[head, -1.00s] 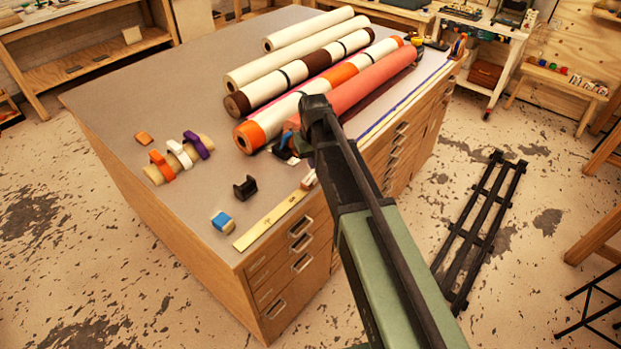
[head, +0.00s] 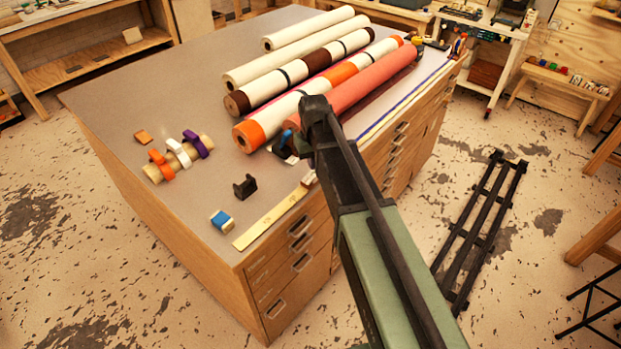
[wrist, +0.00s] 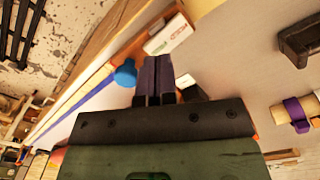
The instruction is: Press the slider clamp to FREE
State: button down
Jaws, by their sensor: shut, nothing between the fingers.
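My gripper (wrist: 154,78) shows in the wrist view with its two dark fingers together and nothing between them. A white block with small green and red marks (wrist: 168,35) lies just beyond the fingertips and may be the slider clamp; I cannot read its lettering. In the head view the blue part (head: 287,134) shows beside my arm, which hides the fingertips. A pale block (head: 309,179) sits at the ruler's far end.
Several rolls (head: 300,75) lie across the worktop (head: 110,90). A yellow ruler strip (head: 270,220) runs along the near edge. A black cradle (head: 245,187), a blue-banded block (head: 222,219) and a tube with coloured clips (head: 180,158) stand left. The worktop's left side is mostly bare.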

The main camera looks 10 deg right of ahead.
aim_at(313, 173)
jog(key=shift+f+b, duration=1.4)
jog(key=shift+f, duration=0.05)
dwell(0.4)
jog(key=shift+r, duration=0.1)
notch_tip(313, 173, up, 7)
jog(key=p, duration=0.7)
jog(key=shift+r, duration=0.1)
jog(key=s+f+m+b, duration=0.1)
jog(key=s, duration=1.8)
jog(key=shift+f, duration=0.3)
jog(key=shift+s+r, duration=0.1)
